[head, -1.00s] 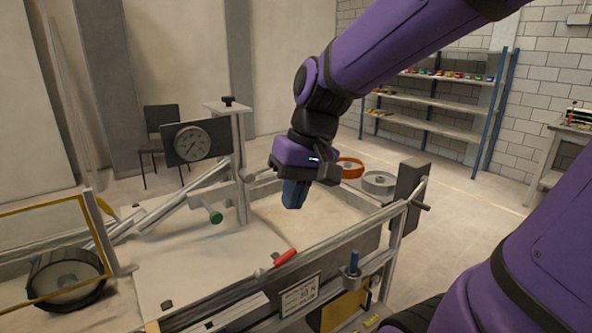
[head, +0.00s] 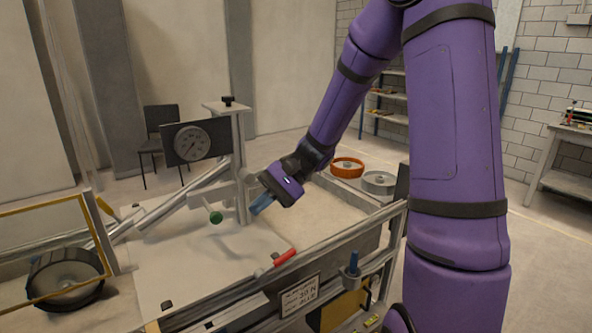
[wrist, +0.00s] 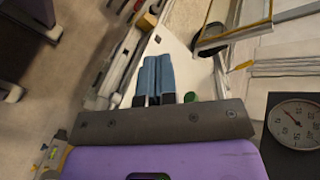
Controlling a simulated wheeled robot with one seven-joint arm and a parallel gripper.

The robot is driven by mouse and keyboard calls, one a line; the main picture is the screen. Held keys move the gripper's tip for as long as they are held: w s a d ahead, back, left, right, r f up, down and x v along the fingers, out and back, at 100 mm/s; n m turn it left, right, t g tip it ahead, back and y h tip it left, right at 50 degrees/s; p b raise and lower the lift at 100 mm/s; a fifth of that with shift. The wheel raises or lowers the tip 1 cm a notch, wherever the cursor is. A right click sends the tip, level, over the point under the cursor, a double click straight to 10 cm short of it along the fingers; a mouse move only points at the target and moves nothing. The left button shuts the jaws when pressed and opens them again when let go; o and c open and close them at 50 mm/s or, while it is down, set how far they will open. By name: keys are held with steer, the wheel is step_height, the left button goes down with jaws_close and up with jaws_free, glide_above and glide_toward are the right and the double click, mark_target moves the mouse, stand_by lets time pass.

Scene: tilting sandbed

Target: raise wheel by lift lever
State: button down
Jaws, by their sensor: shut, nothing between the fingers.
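My gripper (head: 260,206) is shut and empty, its blue fingers pointing down-left above the sandbed rig. In the wrist view its fingers (wrist: 156,75) lie side by side. A lever with a green knob (head: 216,217) is just left of the fingertips in the head view; the green knob (wrist: 190,97) is partly hidden at the gripper's edge in the wrist view. A red-handled lever (head: 285,258) lies along the front rail. No label shows which one is the lift lever. A dark wheel (head: 48,290) sits at the far left behind a yellow-edged clear panel.
A round gauge (head: 192,143) on a dark plate stands behind the green knob. The sand (head: 325,219) is in the bed to the right. An orange ring (head: 347,167) and a grey ring (head: 379,180) are beyond it. A blue-topped post (head: 353,262) stands on the front rail.

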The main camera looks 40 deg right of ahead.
steer(key=w+d+f+m+t+y, duration=0.1)
steer(key=w+d+f+m+t, duration=0.4)
steer(key=w+d+m+t, duration=0.3)
steer(key=w+d+f+m+t+y, duration=0.2)
steer(key=w+d+f+m+t, duration=0.4)
steer(key=d+t, duration=0.4)
steer(key=d+f+m+t+h, duration=0.4)
steer(key=d+m+t+h, duration=0.2)
steer(key=d+m+h, duration=0.3)
steer(key=m+h, duration=0.2)
steer(key=h, duration=0.1)
steer(key=shift+d+f+t, duration=0.3)
steer(key=shift+f+t, duration=0.1)
steer(key=shift+w, duration=0.1)
steer(key=s+r+x, duration=0.1)
steer(key=r+x, duration=0.1)
steer(key=x, duration=1)
steer(key=shift+a+r, duration=0.3)
steer(key=shift+r, duration=0.15)
